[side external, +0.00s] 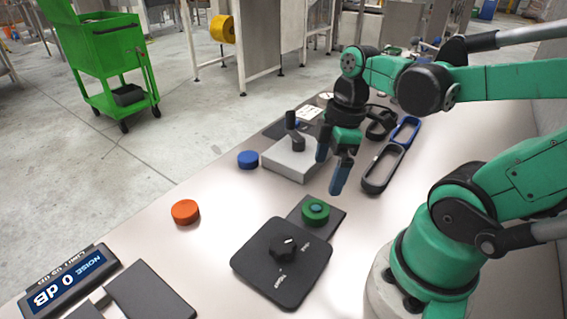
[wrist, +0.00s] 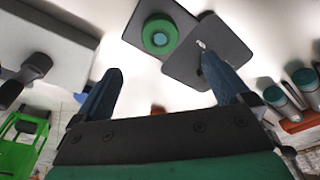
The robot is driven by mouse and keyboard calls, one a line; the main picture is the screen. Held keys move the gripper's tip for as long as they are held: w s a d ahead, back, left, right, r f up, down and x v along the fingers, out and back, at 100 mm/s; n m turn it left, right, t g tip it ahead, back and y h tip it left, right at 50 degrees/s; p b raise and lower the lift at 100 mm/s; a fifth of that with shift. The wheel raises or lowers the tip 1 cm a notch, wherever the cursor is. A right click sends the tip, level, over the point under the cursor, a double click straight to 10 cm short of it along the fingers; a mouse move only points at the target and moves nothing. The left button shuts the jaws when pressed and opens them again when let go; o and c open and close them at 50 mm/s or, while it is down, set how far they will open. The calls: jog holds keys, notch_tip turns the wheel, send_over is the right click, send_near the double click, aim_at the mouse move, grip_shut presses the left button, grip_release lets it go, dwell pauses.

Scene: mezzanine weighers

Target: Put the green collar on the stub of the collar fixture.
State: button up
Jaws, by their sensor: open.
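The green collar (side external: 316,211) lies flat on the small dark plate of the collar fixture (side external: 334,224). A teal round top, which looks like the stub, shows in the collar's hole, so the collar appears to sit around it. I cannot tell how far down it sits. The wrist view shows the collar (wrist: 160,34) on the fixture plate (wrist: 138,14) with the same round top inside its ring. My gripper (side external: 332,162) is open and empty, above and apart from the collar. In the wrist view my gripper (wrist: 161,66) has its blue fingers spread, with nothing between them.
A black dial plate (side external: 260,264) adjoins the fixture. A grey block with a lever (side external: 285,163), a blue disc (side external: 248,159) and an orange disc (side external: 185,211) stand on the table. Oval frames (side external: 368,184) lie behind my gripper. A noise display (side external: 70,280) is at the front left.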

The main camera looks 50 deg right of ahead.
jog(key=w+a+r+m+t+h, duration=0.1)
jog(key=w+a+r+m+t, duration=0.2)
jog(key=m, duration=0.6)
jog(key=w+a+t, duration=0.2)
jog(key=w+t, duration=0.1)
jog(key=shift+w, duration=0.35)
dwell(0.6)
